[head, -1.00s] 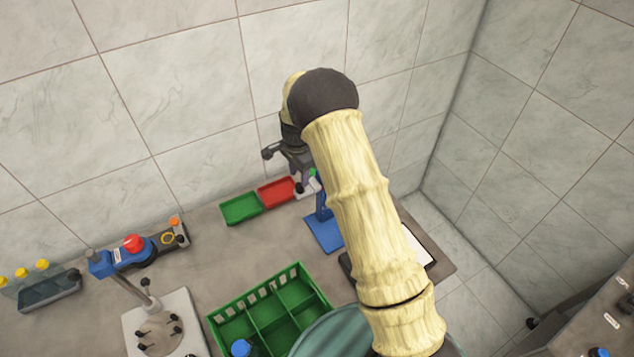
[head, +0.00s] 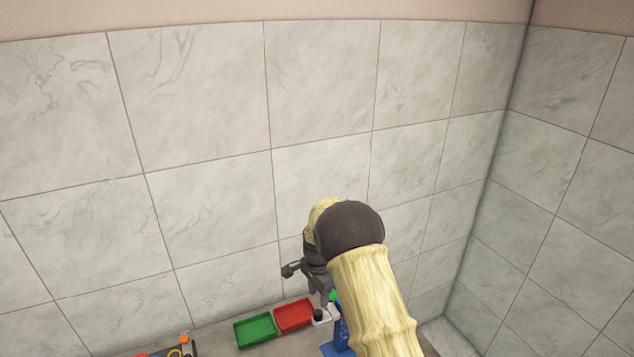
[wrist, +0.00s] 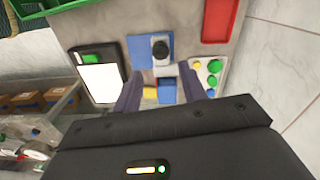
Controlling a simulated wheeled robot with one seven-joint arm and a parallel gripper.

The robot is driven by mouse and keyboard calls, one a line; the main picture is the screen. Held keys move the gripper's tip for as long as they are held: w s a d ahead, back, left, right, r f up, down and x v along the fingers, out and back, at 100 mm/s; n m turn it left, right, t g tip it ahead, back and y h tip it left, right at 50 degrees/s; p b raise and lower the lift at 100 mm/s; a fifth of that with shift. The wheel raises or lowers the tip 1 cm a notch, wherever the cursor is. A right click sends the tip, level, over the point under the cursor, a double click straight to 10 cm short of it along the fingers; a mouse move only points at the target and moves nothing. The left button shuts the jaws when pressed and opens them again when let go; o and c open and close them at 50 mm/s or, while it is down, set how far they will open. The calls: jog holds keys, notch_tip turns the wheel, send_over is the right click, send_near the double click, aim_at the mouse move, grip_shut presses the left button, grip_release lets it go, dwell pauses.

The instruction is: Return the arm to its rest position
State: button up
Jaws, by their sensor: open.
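My arm reaches up from the lower right of the head view and bends over at a dark joint. My gripper (head: 322,292) hangs beyond it, above the back of the bench, and partly hides behind the arm. In the wrist view my gripper (wrist: 163,84) shows two dark fingers spread apart, with nothing held between them. A blue stand (wrist: 139,50) with a black-topped grey part (wrist: 160,50) lies beyond the fingertips. The stand (head: 339,338) is mostly hidden by my arm in the head view.
A red tray (head: 294,316) and a green tray (head: 256,331) lie left of my gripper by the tiled wall. The wrist view shows a white-faced panel (wrist: 98,82), green and yellow round pieces (wrist: 213,67), and boxes on a shelf (wrist: 30,101) at left.

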jog(key=shift+s+d+r, duration=0.2)
jog(key=shift+s+d, duration=0.05)
jog(key=shift+d, duration=0.1)
jog(key=s+d+r+n+t+b, duration=0.1)
jog(key=s+d+n+b, duration=0.4)
jog(key=s, duration=0.8)
jog(key=s+d+r+n+t+b, duration=0.1)
jog(key=s+d+r+n+b, duration=0.2)
jog(key=s, duration=1)
jog(key=d+n+b, duration=0.2)
jog(key=d+n, duration=0.1)
jog(key=shift+s+d+n+t, duration=0.25)
jog(key=shift+d+n+t, duration=0.05)
jog(key=shift+d, duration=0.1)
dwell(0.5)
